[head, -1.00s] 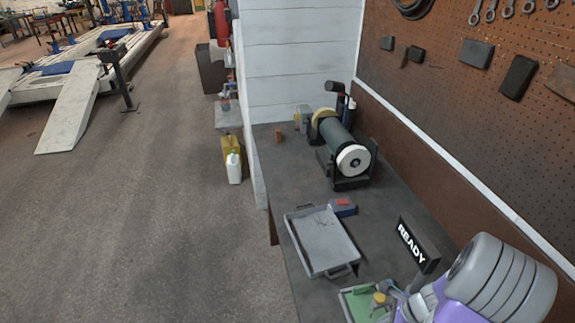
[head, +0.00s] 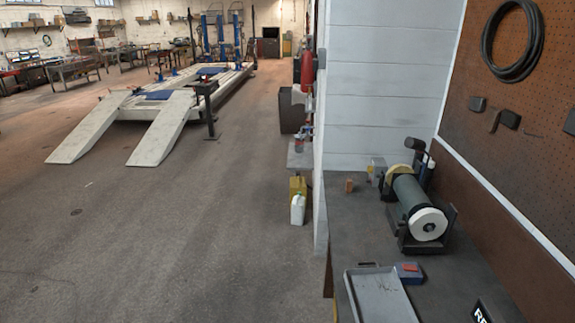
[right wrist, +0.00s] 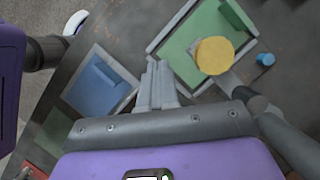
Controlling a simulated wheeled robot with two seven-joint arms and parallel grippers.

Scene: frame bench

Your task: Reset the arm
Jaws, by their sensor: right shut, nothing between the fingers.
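My right gripper (right wrist: 158,82) shows in the right wrist view with its grey fingers together and nothing between them. It is above the bench, between a blue-floored tray (right wrist: 72,105) on the left and a green-floored tray (right wrist: 178,62) on the right. I cannot tell its exact height. Neither gripper shows in the head view, and my left gripper is in no view.
A yellow round piece (right wrist: 214,55) is at the green tray. In the head view, the bench (head: 345,235) carries a bench grinder (head: 408,200), a grey metal tray (head: 380,300) and a blue-and-red block (head: 408,273). A pegboard wall (head: 510,110) borders the bench on the right.

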